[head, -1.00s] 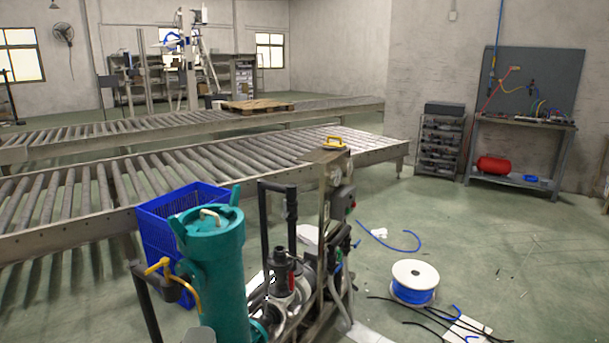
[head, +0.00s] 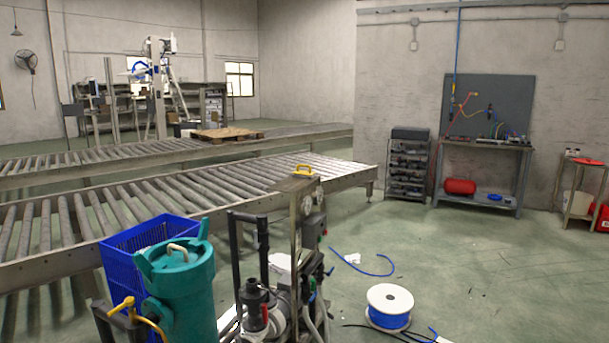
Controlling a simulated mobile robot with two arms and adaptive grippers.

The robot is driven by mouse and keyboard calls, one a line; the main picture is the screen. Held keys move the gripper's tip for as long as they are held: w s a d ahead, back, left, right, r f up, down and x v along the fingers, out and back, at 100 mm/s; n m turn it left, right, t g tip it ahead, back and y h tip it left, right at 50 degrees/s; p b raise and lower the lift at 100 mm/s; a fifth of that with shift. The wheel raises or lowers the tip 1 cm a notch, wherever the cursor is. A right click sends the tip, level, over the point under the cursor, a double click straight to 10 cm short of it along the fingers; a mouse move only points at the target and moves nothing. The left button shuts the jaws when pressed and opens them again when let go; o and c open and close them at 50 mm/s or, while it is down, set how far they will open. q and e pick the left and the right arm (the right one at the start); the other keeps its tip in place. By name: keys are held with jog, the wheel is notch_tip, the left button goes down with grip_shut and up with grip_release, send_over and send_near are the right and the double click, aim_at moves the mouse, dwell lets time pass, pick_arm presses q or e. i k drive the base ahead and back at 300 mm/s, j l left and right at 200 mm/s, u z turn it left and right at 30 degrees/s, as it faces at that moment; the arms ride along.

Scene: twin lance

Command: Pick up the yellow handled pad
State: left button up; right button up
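The yellow handled pad (head: 303,170) is small in the head view. It rests on top of the upright metal post (head: 296,215) of the pump rig, with its loop handle facing up. Neither of my grippers shows in the head view, so nothing is seen near the pad.
A teal canister (head: 178,285) and a blue crate (head: 130,255) stand left of the rig. Roller conveyors (head: 150,200) run behind it. A hose spool (head: 389,307) and loose blue hose lie on the floor at right. Open floor (head: 470,260) extends toward the workbench (head: 485,170).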

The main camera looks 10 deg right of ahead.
aim_at(307, 174)
jog(key=k+l, duration=0.1)
jog(key=l, duration=0.2)
jog(key=l+u, duration=0.1)
jog(key=l, duration=0.65)
jog(key=l+u, duration=0.15)
jog(key=l, duration=0.55)
jog(key=k+l+u, duration=0.1)
jog(key=l, duration=0.6)
jog(key=i+l+u, duration=0.1)
jog(key=i+l, duration=0.25)
jog(key=l, duration=0.3)
jog(key=i+l+u, duration=0.15)
jog(key=i+l, duration=0.2)
jog(key=l, duration=0.3)
jog(key=i+l+u, duration=0.15)
jog(key=l, duration=0.15)
jog(key=i+l, duration=0.15)
jog(key=l, duration=0.2)
jog(key=i+u, duration=0.2)
jog(key=i, duration=0.25)
jog(key=i+l+u, duration=0.15)
jog(key=i, duration=0.3)
jog(key=i+l+u, duration=0.2)
jog(key=i, duration=0.25)
